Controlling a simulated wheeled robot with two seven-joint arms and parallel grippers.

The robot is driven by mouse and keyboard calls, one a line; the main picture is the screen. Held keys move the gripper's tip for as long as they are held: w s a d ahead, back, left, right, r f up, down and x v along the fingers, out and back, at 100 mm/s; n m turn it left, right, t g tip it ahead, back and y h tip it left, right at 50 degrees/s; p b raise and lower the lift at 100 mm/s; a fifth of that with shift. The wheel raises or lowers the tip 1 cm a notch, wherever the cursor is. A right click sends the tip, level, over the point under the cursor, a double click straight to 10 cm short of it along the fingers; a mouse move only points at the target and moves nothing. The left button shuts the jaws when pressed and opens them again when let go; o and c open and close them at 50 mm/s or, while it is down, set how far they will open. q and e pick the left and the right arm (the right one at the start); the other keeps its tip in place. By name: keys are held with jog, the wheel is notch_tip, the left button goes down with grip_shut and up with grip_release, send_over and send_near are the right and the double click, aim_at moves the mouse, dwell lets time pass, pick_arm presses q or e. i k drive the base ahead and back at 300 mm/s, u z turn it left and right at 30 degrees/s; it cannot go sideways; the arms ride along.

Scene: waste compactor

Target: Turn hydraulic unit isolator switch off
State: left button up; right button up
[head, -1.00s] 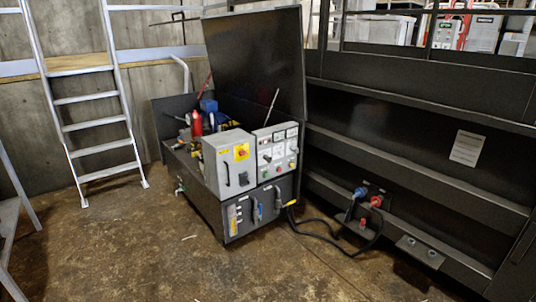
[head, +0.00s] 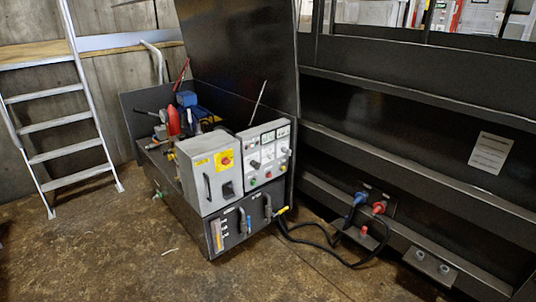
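The hydraulic unit (head: 165,180) stands on the floor left of centre with its dark lid (head: 245,55) raised. A grey electrical box (head: 194,175) is on its front, with a dark handle on its left side. The box carries a red rotary switch on a yellow plate (head: 225,161), which looks like the isolator; its turned position is too small to tell. A dark square fitting (head: 228,190) is below it. A control panel (head: 266,155) with several buttons and knobs is to the right. Neither of my grippers is in view.
A metal ladder (head: 68,125) stands at the left. The large dark compactor body (head: 400,130) fills the right side, with blue and red connectors (head: 370,203) low down. Black cables (head: 320,245) lie on the floor between it and the unit. The floor in front is clear.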

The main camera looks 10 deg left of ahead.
aim_at(226, 161)
jog(key=u, duration=0.15)
jog(key=i, duration=0.95)
jog(key=u, duration=0.5)
